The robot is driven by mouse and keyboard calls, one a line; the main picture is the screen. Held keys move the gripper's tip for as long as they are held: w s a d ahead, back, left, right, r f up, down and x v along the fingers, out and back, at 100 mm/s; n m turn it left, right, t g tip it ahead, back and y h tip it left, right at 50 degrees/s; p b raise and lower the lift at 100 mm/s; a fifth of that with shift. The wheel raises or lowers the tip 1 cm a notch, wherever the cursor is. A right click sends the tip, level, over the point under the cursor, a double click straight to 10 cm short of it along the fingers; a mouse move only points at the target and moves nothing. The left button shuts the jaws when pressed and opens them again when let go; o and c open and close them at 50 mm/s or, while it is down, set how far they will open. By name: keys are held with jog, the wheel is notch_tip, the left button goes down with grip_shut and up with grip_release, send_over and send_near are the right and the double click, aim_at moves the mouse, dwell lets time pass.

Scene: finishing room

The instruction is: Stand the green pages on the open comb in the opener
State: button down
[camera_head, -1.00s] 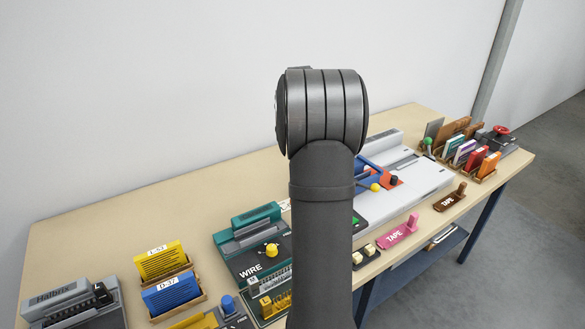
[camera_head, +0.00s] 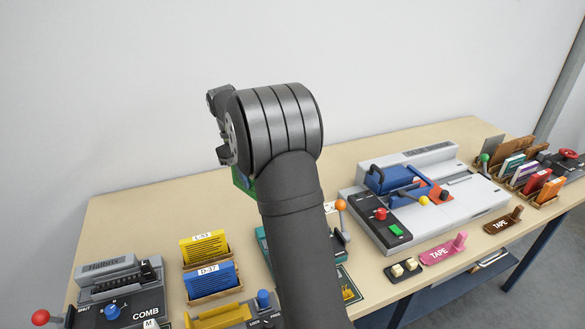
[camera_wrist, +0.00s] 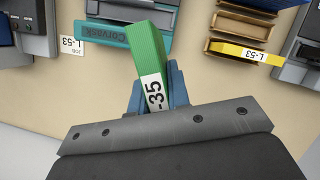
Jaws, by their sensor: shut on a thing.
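My gripper (camera_wrist: 156,88) is shut on the green pages (camera_wrist: 147,50), with a blue finger on each side in the wrist view. A white label reading "-35" faces the camera. The pages hang above the table, clear of the machines as far as I can tell. In the head view only a sliver of green (camera_head: 243,182) shows behind my arm. The comb opener (camera_head: 120,285), a grey and black machine marked COMB, stands at the lower left of the head view. A dark toothed strip lies across it; whether this comb is open is too small to tell.
A wooden rack (camera_head: 216,297) holds yellow L-53 and blue D-37 pages right of the comb opener. A teal machine (camera_wrist: 100,34) lies beneath the green pages in the wrist view. A large grey machine (camera_head: 440,205) stands further right. Bare tabletop (camera_head: 150,220) lies behind the opener.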

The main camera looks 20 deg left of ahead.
jog(key=s+a+f+n+t, duration=0.2)
jog(key=s+a+n, duration=0.2)
jog(key=s+a, duration=0.5)
jog(key=s+a+f+n+t, duration=0.15)
jog(key=s+a+n, duration=0.35)
jog(key=s, duration=0.8)
jog(key=s+a+f+n+t, duration=0.15)
jog(key=s+a+n, duration=0.25)
jog(key=s+a, duration=0.5)
jog(key=shift+y, duration=0.4)
jog(key=shift+s+d+f, duration=0.25)
jog(key=shift+d+f, duration=0.1)
jog(key=shift+f, duration=0.65)
jog(key=shift+s+d+f, duration=0.3)
jog(key=shift+d+f, duration=0.1)
jog(key=shift+f, duration=0.55)
jog(key=shift+s+d+f, duration=0.25)
jog(key=shift+d+f, duration=0.1)
jog(key=shift+f, duration=0.65)
jog(key=shift+f, duration=0.6)
jog(key=c, duration=1.6)
grip_release()
jog(key=shift+c, duration=0.2)
jog(key=v, duration=1.1)
jog(key=shift+w, duration=0.25)
